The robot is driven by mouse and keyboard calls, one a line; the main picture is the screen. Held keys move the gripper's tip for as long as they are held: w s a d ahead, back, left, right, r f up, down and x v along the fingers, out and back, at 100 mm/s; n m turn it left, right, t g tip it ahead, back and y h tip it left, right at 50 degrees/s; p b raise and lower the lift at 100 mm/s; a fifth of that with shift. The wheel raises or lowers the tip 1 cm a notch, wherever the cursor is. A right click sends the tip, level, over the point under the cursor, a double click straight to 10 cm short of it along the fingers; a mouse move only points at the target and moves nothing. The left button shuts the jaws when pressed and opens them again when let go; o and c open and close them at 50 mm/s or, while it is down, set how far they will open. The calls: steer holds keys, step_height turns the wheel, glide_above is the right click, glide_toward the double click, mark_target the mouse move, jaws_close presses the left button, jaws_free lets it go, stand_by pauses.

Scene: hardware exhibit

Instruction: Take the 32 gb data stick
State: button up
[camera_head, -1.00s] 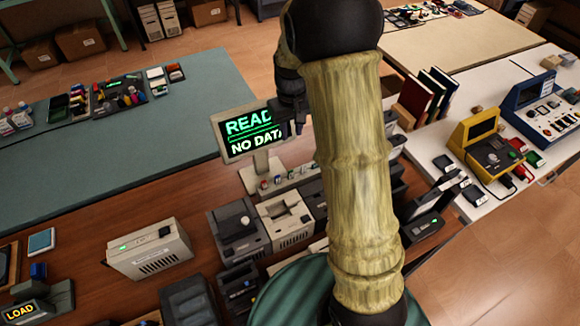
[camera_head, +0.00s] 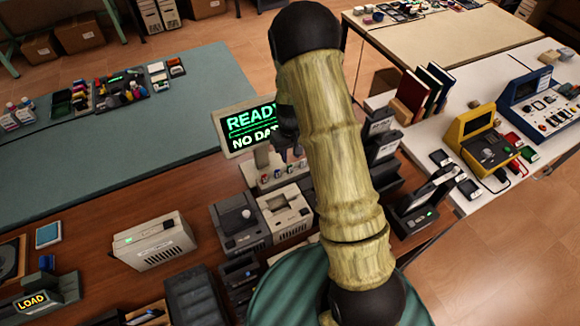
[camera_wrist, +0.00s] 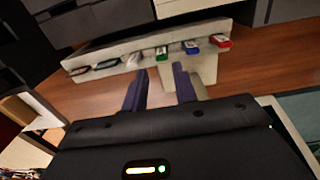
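Several small data sticks stand in a row in a pale rack (camera_head: 262,187) below the monitor, partly behind my arm in the head view. The wrist view shows the rack (camera_wrist: 127,69) with a green stick (camera_wrist: 161,53), a blue stick (camera_wrist: 191,47), a red stick (camera_wrist: 220,41) and darker sticks (camera_wrist: 107,63) to the left. No capacity label is legible, so I cannot tell which is the 32 gb one. My gripper (camera_wrist: 160,85) is open and empty, its fingers apart just short of the rack, near the green and blue sticks. In the head view my arm mostly hides it.
A monitor (camera_head: 250,125) reading "READY" and "NO DATA" stands close by my gripper. Grey and beige devices (camera_head: 286,211) crowd the brown table beside the rack. A beige box (camera_head: 153,240) stands at left. The teal table (camera_head: 130,140) has much free room.

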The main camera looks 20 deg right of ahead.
mark_target(290, 165)
steer(key=shift+f, duration=0.3)
steer(key=shift+s+a+f+p, duration=0.15)
steer(key=shift+f+p, duration=0.45)
steer(key=shift+f, duration=0.35)
steer(key=shift+s+d+f+p, duration=0.1)
steer(key=shift+f+p, duration=0.5)
steer(key=shift+f, duration=0.35)
steer(key=shift+w+a+f, duration=0.1)
steer(key=shift+f, duration=0.65)
jaws_close()
